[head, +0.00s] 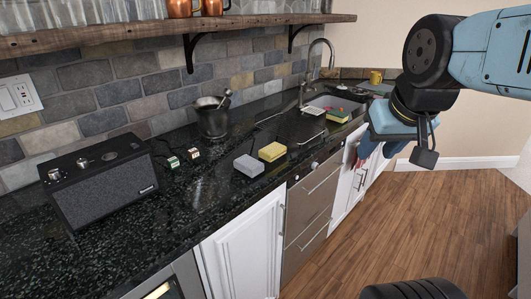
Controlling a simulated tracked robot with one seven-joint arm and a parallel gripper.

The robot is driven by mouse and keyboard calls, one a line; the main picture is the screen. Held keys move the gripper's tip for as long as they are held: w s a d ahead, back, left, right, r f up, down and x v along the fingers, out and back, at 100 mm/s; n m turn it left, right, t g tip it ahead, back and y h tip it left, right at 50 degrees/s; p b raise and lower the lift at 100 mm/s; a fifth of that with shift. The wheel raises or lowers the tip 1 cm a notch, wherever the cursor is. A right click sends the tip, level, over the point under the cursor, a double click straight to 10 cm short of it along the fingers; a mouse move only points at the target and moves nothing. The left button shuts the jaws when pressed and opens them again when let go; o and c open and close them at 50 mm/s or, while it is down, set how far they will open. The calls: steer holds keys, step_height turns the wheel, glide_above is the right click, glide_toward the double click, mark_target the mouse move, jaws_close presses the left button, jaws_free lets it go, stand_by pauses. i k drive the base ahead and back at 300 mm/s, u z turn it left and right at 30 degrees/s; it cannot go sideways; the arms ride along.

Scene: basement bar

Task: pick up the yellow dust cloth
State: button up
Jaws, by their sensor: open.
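A yellow folded block-like piece (272,151), which looks like the yellow dust cloth, lies on the dark stone counter near its front edge. A similar grey folded piece (249,166) lies just to its left, close beside it. My gripper (394,149) is at the upper right, out over the floor side of the counter's front edge. It is open and well apart from the yellow piece. No object shows in its jaws, though its fingers are partly hidden.
A black speaker (103,178) stands on the counter at left, with small boxes (183,159) beside it. A dark mortar (212,117) stands at the wall. The sink (335,103), faucet (316,62) and yellow mug (376,77) are farther back. A wooden shelf (140,32) overhangs the counter.

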mark_target(270, 153)
steer(key=u, duration=0.75)
steer(key=i, duration=0.55)
steer(key=z, duration=0.8)
